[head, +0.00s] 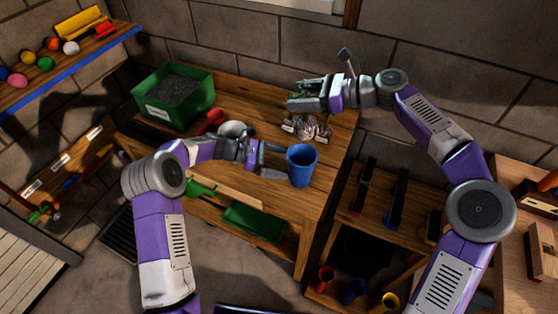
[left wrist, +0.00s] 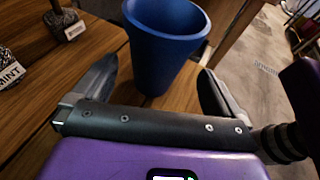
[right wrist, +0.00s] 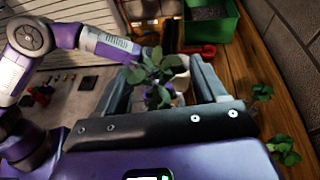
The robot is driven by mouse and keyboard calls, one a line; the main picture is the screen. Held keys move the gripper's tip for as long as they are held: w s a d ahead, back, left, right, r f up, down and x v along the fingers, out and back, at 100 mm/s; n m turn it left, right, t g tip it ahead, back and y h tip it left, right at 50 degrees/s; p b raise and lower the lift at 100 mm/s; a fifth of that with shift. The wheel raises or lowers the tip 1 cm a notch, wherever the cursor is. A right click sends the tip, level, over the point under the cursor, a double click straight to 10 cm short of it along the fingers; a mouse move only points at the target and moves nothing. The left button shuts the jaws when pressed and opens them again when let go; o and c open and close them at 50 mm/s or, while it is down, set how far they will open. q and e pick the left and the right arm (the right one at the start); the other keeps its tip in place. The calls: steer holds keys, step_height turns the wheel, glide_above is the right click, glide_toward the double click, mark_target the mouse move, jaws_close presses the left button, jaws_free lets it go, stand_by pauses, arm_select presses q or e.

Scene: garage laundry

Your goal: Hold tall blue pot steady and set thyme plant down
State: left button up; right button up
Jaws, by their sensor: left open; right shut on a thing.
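The tall blue pot (head: 302,165) stands upright near the front right edge of the wooden bench. My left gripper (head: 272,160) is open, with one finger on each side of the pot. In the left wrist view the blue pot (left wrist: 163,50) rises between the open fingers, with a gap visible beside them. My right gripper (head: 300,96) is shut on a leafy green plant, held above the back right of the bench. Its leaves (right wrist: 155,72) show between the fingers in the right wrist view; its root end is hidden, and no label on it is readable.
A green tub (head: 173,95) of dark soil stands at the bench's back left. Speckled root balls with tags (head: 308,127) lie behind the pot; one tag reads MINT (left wrist: 11,74). Other leafy plants (right wrist: 285,149) are below my right gripper. A red item (head: 210,121) lies near the tub.

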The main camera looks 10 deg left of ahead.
mark_target(301, 166)
arm_select(q)
steer(key=shift+x, duration=3.8)
steer(key=shift+w+r, duration=0.1)
steer(key=shift+r, duration=0.05)
steer(key=c, duration=0.8)
arm_select(e)
steer(key=f+t, duration=0.1)
steer(key=f, duration=0.4)
steer(key=f+m+t, duration=0.1)
steer(key=f, duration=0.4)
steer(key=shift+d+f+m, duration=0.2)
steer(key=shift+f+m, duration=0.1)
steer(key=shift+f, duration=2.15)
